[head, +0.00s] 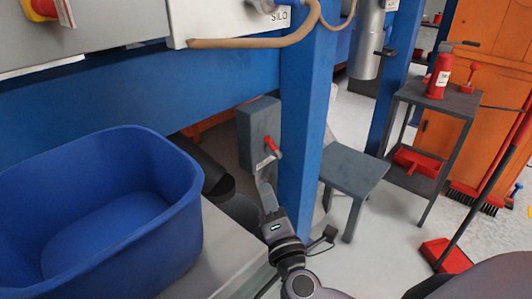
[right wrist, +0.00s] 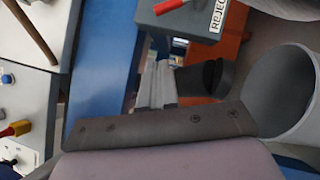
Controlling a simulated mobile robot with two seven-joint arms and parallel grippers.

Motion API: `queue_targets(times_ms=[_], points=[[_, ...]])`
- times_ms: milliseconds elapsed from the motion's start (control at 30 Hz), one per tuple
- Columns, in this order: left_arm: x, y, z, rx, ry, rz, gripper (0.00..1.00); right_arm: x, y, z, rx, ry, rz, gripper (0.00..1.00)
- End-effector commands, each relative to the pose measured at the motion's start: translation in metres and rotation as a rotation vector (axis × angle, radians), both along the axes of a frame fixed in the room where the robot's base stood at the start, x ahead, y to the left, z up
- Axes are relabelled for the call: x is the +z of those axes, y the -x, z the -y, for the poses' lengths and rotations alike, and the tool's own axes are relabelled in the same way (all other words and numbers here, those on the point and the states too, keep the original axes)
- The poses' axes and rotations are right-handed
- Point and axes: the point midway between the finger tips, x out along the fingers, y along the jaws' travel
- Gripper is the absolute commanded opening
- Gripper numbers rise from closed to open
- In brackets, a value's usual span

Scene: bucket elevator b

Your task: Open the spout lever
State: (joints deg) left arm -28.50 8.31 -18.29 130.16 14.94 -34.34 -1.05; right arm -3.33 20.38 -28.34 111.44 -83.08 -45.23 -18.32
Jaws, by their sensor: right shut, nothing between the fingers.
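In the right wrist view the red handle (right wrist: 168,6) shows at the top, beside a plate reading "REJECT". A black handle (head: 385,52) sits on a silver cylindrical pipe (head: 368,45) at the upper right. No label names either one as the spout lever. My right gripper (head: 265,186) is shut and empty, just below the red-handled lever in the picture; contact cannot be told. My left gripper is out of view.
A blue tub (head: 185,215) stands at the left. The blue post (head: 303,120) rises close to my right gripper. Dark round pipes (head: 205,168) lie behind it.

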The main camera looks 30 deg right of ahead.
Motion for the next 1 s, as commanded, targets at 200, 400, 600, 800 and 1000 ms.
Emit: queue_targets(times_ms=[200,400,600,800,1000], points=[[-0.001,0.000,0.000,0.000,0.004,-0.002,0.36,0.010,-0.037,0.009,-0.002,0.000,0.006,0.00],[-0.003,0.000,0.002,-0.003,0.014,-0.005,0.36,0.016,-0.069,0.016,-0.001,0.001,0.003,0.00],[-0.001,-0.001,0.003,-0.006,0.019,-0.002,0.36,0.027,-0.090,0.034,-0.001,0.002,0.003,0.00],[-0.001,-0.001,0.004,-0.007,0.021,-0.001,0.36,0.033,-0.098,0.048,0.000,0.001,0.001,0.00],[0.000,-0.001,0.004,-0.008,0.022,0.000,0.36,0.034,-0.099,0.050,0.000,-0.001,0.000,0.00]])
